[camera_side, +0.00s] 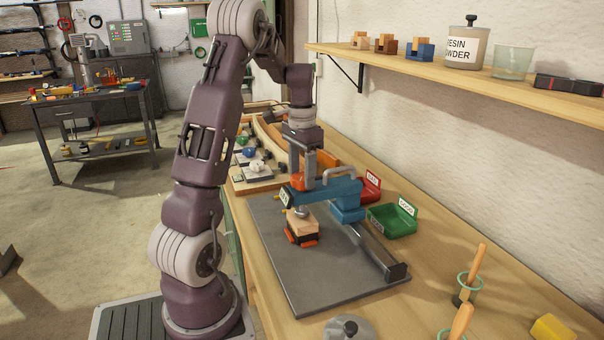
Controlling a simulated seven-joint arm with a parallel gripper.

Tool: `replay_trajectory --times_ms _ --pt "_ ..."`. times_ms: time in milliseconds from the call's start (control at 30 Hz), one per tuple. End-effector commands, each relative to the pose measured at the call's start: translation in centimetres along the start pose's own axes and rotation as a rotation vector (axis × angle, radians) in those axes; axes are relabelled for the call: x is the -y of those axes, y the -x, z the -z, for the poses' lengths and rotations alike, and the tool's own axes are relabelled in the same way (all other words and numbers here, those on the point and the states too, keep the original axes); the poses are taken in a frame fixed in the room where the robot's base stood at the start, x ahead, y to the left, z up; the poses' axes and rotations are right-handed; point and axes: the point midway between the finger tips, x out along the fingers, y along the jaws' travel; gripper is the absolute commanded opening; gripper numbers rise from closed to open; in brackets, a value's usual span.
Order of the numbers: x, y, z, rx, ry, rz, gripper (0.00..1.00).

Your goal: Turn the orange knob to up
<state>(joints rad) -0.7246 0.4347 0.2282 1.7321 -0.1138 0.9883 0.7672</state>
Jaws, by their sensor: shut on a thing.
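The orange knob (298,181) sits at the left end of a blue machine arm (331,190) in the middle of the bench. My gripper (305,178) comes down from above with its grey fingers shut on the knob. The fingers hide part of the knob, and I cannot tell which way it points. A small white label with dark marks (285,196) is on the machine's end beside the knob. Below it, a pale wooden block (301,222) stands in a dark holder with orange parts (301,241).
The machine stands on a grey plate (290,275) with a dark rail on its right. A grey handle (341,173) rises close by my gripper. Red (371,186) and green (396,217) bins stand behind. A shelf (480,83) overhangs the back.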

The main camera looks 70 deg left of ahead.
Motion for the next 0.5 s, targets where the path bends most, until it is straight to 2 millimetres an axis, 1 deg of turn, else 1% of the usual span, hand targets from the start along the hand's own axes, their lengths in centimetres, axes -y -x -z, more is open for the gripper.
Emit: replay_trajectory --times_ms 200,500 --pt "0.03 0.12 0.11 -0.005 0.194 0.001 0.11" --pt "0.04 0.12 0.11 -0.005 0.416 0.001 0.11"
